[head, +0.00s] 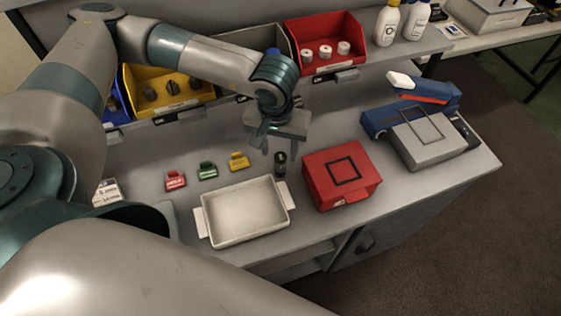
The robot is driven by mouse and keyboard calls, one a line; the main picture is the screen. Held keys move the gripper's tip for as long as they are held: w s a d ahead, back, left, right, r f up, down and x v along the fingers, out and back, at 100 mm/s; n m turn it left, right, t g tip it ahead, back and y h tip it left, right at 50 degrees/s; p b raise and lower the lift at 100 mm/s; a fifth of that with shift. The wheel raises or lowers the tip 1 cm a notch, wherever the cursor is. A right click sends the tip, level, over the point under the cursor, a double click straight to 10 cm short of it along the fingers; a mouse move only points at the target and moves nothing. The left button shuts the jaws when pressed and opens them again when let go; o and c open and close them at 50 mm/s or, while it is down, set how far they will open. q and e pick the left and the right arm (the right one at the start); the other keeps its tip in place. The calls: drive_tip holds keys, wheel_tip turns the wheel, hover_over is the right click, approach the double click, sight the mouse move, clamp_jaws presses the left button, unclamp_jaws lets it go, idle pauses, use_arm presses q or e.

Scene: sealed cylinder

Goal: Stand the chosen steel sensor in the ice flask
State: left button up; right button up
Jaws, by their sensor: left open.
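A small dark upright cylinder (280,164) with a pale band stands on the bench between the white tray and the red box. I cannot tell whether it is the steel sensor or the ice flask. My left gripper (279,145) is open and points down just above this cylinder; I see nothing held in it. I cannot make out any other steel sensor or ice flask. My right gripper is out of view.
A white tray (207,236), a red box (318,190) and a blue-and-grey device (430,145) stand on the bench. Red (175,181), green (207,170) and yellow (238,161) labelled pieces lie behind the tray. A yellow bin (133,112) and red bin (335,69) stand behind.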

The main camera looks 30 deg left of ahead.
sight(280, 156)
use_arm(q)
drive_tip(key=shift+f+p, duration=0.25)
drive_tip(key=shift+p, duration=0.1)
wheel_tip(280, 156, down, 2)
drive_tip(key=shift+w+f+p, duration=0.1)
drive_tip(key=shift+w+p, duration=0.05)
drive_tip(key=shift+p, duration=0.4)
drive_tip(key=shift+w+f, duration=0.1)
drive_tip(key=shift+f, duration=0.5)
clamp_jaws()
